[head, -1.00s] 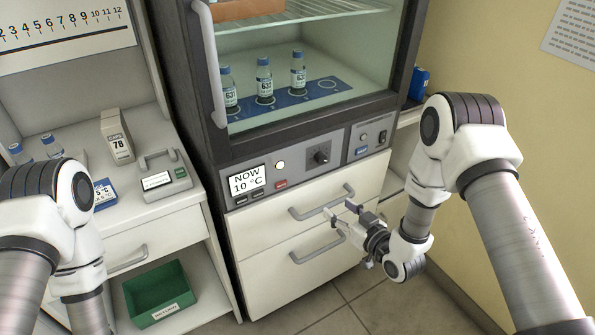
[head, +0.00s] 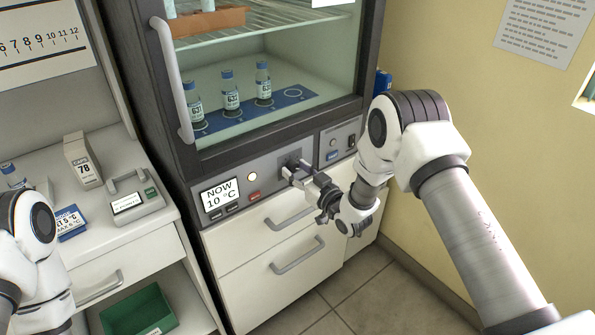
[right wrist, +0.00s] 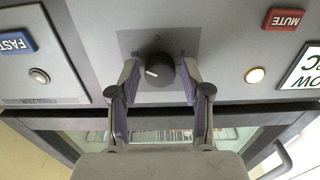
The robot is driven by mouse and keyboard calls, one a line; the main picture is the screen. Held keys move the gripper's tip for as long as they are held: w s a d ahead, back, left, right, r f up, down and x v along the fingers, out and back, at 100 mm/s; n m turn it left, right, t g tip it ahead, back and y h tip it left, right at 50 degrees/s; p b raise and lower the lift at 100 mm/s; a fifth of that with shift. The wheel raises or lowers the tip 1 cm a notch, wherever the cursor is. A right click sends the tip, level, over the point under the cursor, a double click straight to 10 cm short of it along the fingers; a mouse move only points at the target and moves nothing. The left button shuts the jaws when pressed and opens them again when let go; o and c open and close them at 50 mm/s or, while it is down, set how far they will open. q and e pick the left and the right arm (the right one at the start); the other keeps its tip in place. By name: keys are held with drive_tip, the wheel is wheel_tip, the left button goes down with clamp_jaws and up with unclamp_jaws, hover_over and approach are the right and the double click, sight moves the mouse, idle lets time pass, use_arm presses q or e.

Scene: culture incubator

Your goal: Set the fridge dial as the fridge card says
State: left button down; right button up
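The black dial shows on the fridge's grey control panel in the right wrist view (right wrist: 158,70), which is upside down; a pale mark is on its face. In the head view my gripper mostly covers it. The display (head: 220,194) reads "NOW 10 °C". My right gripper (head: 291,169) is at the dial; in the right wrist view (right wrist: 160,80) its two fingers stand open, one on each side of the dial. I cannot tell whether they touch it. A blue and white card (head: 69,221) with °C figures lies on the left counter, its text only partly readable. My left gripper is out of view.
A lit round button (head: 252,177) and a red MUTE button (head: 254,196) sit near the dial. The glass fridge door with its grey handle (head: 172,80) is above. Drawer handles (head: 298,256) are below. A boxed item marked 78 (head: 82,160) stands on the left counter.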

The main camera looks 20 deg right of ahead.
clamp_jaws()
